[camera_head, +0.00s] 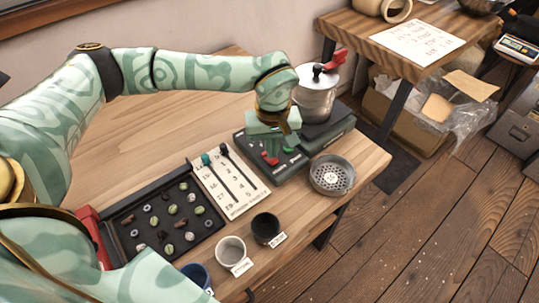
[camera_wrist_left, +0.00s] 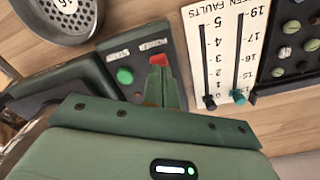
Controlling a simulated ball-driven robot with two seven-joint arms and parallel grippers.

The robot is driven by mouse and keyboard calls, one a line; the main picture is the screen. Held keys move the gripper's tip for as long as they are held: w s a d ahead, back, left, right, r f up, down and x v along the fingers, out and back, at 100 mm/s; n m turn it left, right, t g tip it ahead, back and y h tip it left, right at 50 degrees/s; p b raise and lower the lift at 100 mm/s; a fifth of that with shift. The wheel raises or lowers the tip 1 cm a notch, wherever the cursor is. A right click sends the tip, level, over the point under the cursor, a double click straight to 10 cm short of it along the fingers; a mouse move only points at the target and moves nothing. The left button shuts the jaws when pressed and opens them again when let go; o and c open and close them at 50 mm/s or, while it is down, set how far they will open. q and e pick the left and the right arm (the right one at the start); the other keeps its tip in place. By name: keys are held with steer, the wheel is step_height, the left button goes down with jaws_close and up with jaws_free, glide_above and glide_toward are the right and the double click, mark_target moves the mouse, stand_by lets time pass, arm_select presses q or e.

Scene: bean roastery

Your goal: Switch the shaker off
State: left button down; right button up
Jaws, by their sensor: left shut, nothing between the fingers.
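The shaker (camera_head: 319,125) is a dark green machine near the table's right end, with a silver lidded pot (camera_head: 316,97) on it. Its front panel (camera_head: 250,150) carries a red power switch (camera_head: 270,159) and a green start button. In the left wrist view the red switch (camera_wrist_left: 158,60) and the round green button (camera_wrist_left: 124,75) sit side by side. My left gripper (camera_head: 287,147) is shut and empty over the panel. In the wrist view its fingertips (camera_wrist_left: 161,74) overlap the lower edge of the red switch; I cannot tell whether they touch it. My right gripper is not in view.
A round perforated sieve (camera_head: 332,175) stands close to the panel's right. A scale card (camera_head: 230,183) with two sliders and a black tray of beans (camera_head: 125,225) lie to the left. A white cup (camera_head: 231,249) and a black cup (camera_head: 266,228) stand at the front edge.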

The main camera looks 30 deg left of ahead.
arm_select(q)
steer(key=shift+f, duration=0.6)
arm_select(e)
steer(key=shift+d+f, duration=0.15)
arm_select(q)
step_height(320, 180, up, 7)
steer(key=p, duration=0.5)
steer(key=shift+r+p, duration=0.15)
steer(key=shift+p, duration=0.2)
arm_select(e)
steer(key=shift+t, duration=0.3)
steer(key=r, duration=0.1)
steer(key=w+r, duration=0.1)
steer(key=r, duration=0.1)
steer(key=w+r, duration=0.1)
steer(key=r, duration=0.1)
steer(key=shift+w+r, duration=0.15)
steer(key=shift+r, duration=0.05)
